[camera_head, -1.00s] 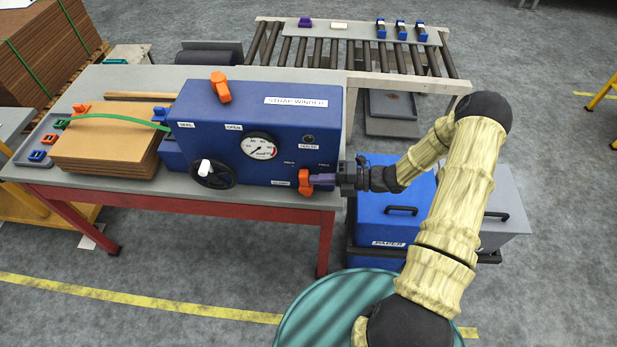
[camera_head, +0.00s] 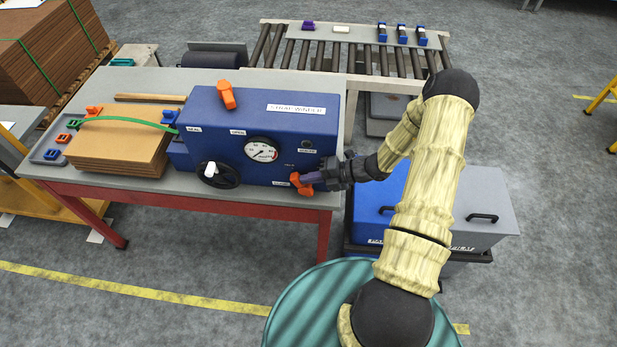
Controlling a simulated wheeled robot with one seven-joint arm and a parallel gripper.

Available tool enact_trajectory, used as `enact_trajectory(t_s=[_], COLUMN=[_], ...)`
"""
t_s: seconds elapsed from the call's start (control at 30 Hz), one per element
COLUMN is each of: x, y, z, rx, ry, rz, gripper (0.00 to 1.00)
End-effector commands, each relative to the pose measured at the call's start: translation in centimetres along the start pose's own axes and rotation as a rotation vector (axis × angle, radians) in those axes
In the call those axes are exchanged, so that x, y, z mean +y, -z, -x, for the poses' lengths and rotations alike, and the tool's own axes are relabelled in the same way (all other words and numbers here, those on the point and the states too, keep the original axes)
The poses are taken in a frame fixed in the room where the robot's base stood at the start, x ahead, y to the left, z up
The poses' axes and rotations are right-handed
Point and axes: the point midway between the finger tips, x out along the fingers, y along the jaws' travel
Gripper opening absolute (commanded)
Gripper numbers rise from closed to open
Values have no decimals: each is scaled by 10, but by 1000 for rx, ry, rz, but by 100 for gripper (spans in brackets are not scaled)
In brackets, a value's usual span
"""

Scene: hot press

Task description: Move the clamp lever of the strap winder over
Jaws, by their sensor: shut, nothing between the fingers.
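The strap winder (camera_head: 215,128) is a blue box with a dial gauge and a black handwheel, standing on the grey table. Its orange clamp lever (camera_head: 300,185) is at the lower right of the front face, beside a small white label. The lever is tilted, its top leaning left. My gripper (camera_head: 314,178) reaches in from the right. It is shut and empty, with its fingertips at the lever's right side. They appear to touch it, but the exact contact is too small to tell. A second orange lever (camera_head: 227,95) stands on the winder's top edge.
Stacked cardboard (camera_head: 122,148) with a green strap lies left of the winder. The handwheel (camera_head: 219,174) projects from the front face. Blue and grey bins (camera_head: 455,195) stand below my arm at the right. A roller conveyor (camera_head: 300,52) is behind. The floor in front is clear.

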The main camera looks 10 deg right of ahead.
Motion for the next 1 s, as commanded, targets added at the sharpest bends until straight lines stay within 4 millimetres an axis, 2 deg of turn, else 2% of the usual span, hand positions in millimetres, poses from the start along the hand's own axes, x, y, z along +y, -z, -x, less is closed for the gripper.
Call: enact_trajectory(t_s=[0.57, 0.73, 0.93, 1.0], x=[2, 6, 10, 6], y=[0, -1, -3, -4], z=[0, 12, 38, 46], rx=[2, 3, 4, 5], ry=[-2, -2, 0, 1], rz=[1, 2, 4, 6], gripper=[0, 0, 0, 0])
